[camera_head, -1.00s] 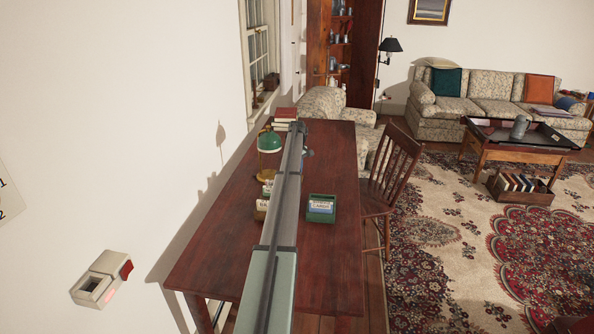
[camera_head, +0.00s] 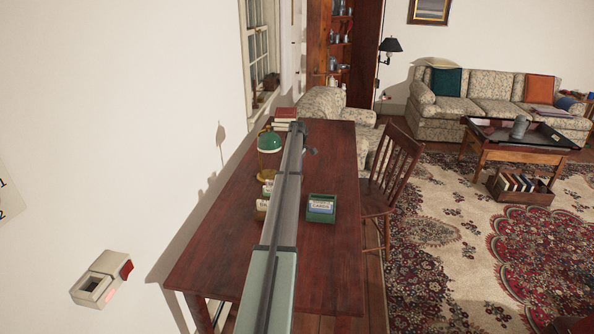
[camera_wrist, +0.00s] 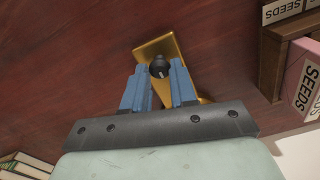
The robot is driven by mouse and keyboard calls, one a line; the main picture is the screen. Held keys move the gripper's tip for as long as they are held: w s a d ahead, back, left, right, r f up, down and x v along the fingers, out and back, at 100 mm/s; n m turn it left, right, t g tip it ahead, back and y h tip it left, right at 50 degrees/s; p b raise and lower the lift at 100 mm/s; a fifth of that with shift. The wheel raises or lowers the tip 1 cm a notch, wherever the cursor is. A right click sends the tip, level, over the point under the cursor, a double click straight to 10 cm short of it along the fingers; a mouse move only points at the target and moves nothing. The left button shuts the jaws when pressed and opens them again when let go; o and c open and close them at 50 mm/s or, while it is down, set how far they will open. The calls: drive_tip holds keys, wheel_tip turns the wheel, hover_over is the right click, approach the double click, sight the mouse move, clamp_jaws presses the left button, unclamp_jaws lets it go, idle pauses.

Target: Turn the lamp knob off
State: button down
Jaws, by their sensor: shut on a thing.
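The lamp (camera_head: 269,142) has a green shade and stands on the far left part of the desk, partly behind my arm in the head view. In the wrist view its brass-coloured base (camera_wrist: 160,48) lies between and beyond my fingers. A small dark knob (camera_wrist: 159,66) with a pale mark sits on the base. My gripper (camera_wrist: 157,76) has blue fingers, one on each side of the knob, and is shut on it. In the head view my arm hides most of the gripper and the knob.
The dark red desk (camera_head: 225,240) carries a green card box (camera_head: 321,208), small labelled boxes and stacked books (camera_head: 285,115). In the wrist view, boxes marked SEEDS (camera_wrist: 290,65) stand close on the right. A wooden chair (camera_head: 392,180) stands at the desk's right side.

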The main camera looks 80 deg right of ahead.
drive_tip(key=c, duration=0.9)
unclamp_jaws()
wheel_tip(320, 180, up, 14)
drive_tip(key=shift+f, duration=0.1)
